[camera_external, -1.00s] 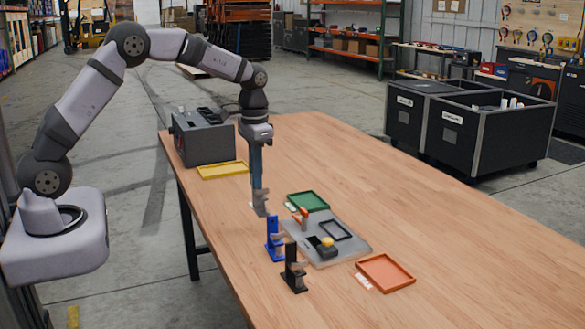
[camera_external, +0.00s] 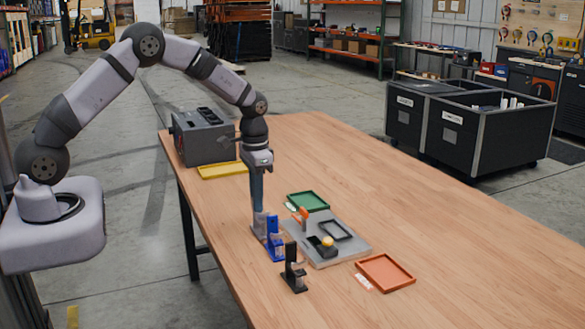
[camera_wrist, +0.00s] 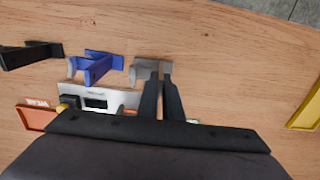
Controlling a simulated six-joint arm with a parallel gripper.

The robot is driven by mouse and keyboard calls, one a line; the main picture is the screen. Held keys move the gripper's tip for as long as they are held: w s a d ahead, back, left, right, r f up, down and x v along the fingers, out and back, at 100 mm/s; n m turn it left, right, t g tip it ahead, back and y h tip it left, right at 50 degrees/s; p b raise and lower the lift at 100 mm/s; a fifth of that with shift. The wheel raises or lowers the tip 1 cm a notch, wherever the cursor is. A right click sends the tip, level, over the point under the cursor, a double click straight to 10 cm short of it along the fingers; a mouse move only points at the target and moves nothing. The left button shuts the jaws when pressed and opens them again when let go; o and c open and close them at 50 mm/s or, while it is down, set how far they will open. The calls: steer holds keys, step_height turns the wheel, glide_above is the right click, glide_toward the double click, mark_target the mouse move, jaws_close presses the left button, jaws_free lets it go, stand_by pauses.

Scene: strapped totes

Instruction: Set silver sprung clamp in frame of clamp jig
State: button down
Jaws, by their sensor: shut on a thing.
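My gripper (camera_external: 258,212) points down and is shut on the silver sprung clamp (camera_external: 262,230), just behind and left of the blue clamp (camera_external: 274,242). In the wrist view, the two fingers (camera_wrist: 160,82) reach the silver clamp (camera_wrist: 140,68), which lies beside the blue clamp (camera_wrist: 97,68). I cannot tell whether its foot touches the table. The clamp jig (camera_external: 350,247) is a grey plate to the right of the gripper. It bears an empty-looking dark frame (camera_external: 350,235), a dark block with a yellow knob (camera_external: 327,241) and an orange part (camera_external: 302,214).
A black clamp (camera_external: 292,275) stands in front of the blue one. A green tray (camera_external: 322,205) lies behind the jig, an orange tray (camera_external: 408,283) right of it, a yellow tray (camera_external: 222,176) farther back. A grey box (camera_external: 205,145) stands at the back left. The table's right side is clear.

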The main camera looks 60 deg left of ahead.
steer(key=shift+f, duration=0.1)
steer(key=shift+f, duration=0.15)
steer(key=c, duration=1.9)
jaws_free()
step_height(320, 180, up, 7)
steer(key=b, duration=0.3)
steer(key=shift+f+b, duration=0.2)
steer(key=shift+b, duration=0.2)
steer(key=shift+r, duration=0.45)
steer(key=shift+s+d, duration=0.15)
steer(key=s+d+f, duration=0.1)
steer(key=s+d, duration=0.2)
steer(key=s, duration=0.5)
steer(key=s+d+f, duration=0.2)
steer(key=s+d, duration=0.2)
steer(key=s, duration=0.4)
steer(key=s+d+f, duration=0.1)
steer(key=s+d, duration=0.2)
steer(key=s, duration=0.6)
steer(key=shift+d+f, duration=0.15)
steer(key=shift+d, duration=0.15)
